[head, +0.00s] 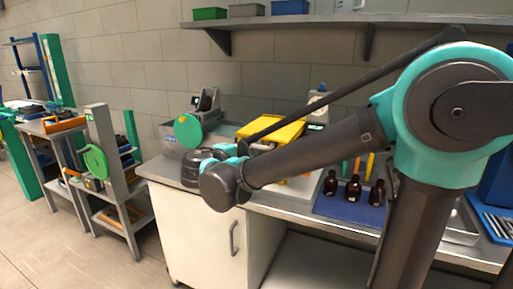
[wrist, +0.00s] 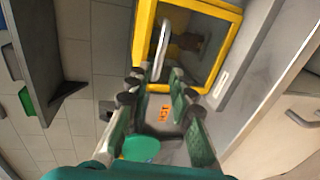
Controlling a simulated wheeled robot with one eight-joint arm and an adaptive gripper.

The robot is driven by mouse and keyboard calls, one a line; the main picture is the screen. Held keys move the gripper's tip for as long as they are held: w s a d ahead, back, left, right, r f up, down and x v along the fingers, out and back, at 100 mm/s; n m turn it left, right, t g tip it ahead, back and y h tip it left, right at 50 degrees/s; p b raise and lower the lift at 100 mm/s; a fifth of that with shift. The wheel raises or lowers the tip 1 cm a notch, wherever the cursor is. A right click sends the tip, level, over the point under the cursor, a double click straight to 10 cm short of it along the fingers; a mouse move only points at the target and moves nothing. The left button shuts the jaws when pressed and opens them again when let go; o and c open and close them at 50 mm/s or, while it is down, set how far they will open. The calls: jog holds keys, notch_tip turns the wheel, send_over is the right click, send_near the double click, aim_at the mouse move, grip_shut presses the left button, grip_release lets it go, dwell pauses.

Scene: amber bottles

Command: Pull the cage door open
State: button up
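The cage (head: 272,130) shows in the head view as a yellow-framed box on the counter, partly hidden by my arm. In the wrist view its yellow frame (wrist: 232,50) surrounds a panel with brownish shapes behind it. A pale upright bar (wrist: 162,45), which looks like the door handle, stands at the frame's left side. My gripper (wrist: 160,75) is open, its fingertips apart just short of the bar, which lines up with the gap between them. I cannot tell whether they touch it. In the head view my gripper (head: 256,148) is by the cage's left side, partly hidden.
Amber bottles (head: 353,188) stand on a blue mat (head: 340,207) to the right. A green disc (head: 187,131) is left of my gripper and also shows in the wrist view (wrist: 140,149). A wall shelf (head: 340,19) with bins is above.

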aim_at(256, 146)
jog(key=x, duration=1)
jog(key=shift+w, duration=0.1)
jog(key=shift+c, duration=0.5)
grip_shut()
